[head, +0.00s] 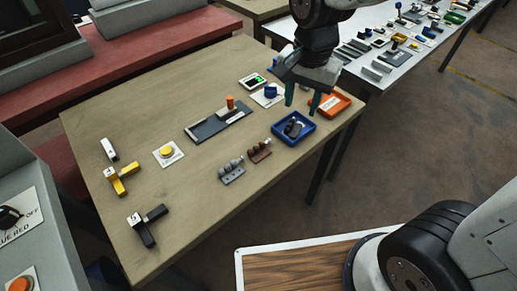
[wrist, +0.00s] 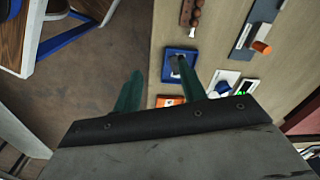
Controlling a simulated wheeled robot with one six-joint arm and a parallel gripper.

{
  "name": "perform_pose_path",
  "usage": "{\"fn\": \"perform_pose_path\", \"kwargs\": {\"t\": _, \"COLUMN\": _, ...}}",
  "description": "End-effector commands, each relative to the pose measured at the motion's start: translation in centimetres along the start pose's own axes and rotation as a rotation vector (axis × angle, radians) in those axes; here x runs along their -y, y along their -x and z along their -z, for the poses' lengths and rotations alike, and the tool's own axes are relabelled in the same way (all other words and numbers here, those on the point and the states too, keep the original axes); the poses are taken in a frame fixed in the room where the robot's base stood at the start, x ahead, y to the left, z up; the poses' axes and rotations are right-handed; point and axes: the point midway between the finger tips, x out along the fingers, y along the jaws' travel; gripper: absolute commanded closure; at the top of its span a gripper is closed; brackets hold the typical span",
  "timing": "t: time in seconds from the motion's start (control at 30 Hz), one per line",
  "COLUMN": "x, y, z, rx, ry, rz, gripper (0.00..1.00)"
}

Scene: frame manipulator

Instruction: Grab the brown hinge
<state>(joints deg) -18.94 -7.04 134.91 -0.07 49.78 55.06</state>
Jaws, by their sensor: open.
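The brown hinge (head: 259,150) lies on the wooden table near its front edge, just right of a similar grey hinge (head: 231,170). It also shows at the top of the wrist view (wrist: 191,13), with its round knobs in a row. My gripper (head: 301,98) hangs above the right end of the table, over the area of the blue and orange trays, to the right of the hinge. Its two green fingers are spread apart, and it is empty. In the wrist view the fingers (wrist: 160,85) point up the picture, and the hinge lies beyond their tips.
A blue tray (head: 279,137) with dark items and an orange tray (head: 345,103) lie right of the hinge. A grey slide with an orange knob (head: 230,101) lies behind it. Yellow and black handled pieces stand at the left. The table's front middle is clear.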

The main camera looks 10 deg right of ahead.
Motion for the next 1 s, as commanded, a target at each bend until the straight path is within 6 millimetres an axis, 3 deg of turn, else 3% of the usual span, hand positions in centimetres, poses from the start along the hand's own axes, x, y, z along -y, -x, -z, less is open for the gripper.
{"fn": "perform_pose_path", "kwargs": {"t": 0.1, "x": 4.2, "y": -4.1, "z": -0.8, "rx": 0.015, "ry": -0.128, "rz": -0.022, "gripper": 0.58}}
{"fn": "perform_pose_path", "kwargs": {"t": 0.33, "x": 8.7, "y": -9.1, "z": -2.2, "rx": 0.019, "ry": -0.305, "rz": -0.036, "gripper": 0.58}}
{"fn": "perform_pose_path", "kwargs": {"t": 0.5, "x": 9.5, "y": -10.9, "z": -2.6, "rx": 0.019, "ry": -0.347, "rz": -0.04, "gripper": 0.58}}
{"fn": "perform_pose_path", "kwargs": {"t": 1.0, "x": 9.3, "y": -17.3, "z": -2.9, "rx": 0.019, "ry": -0.347, "rz": -0.04, "gripper": 0.58}}
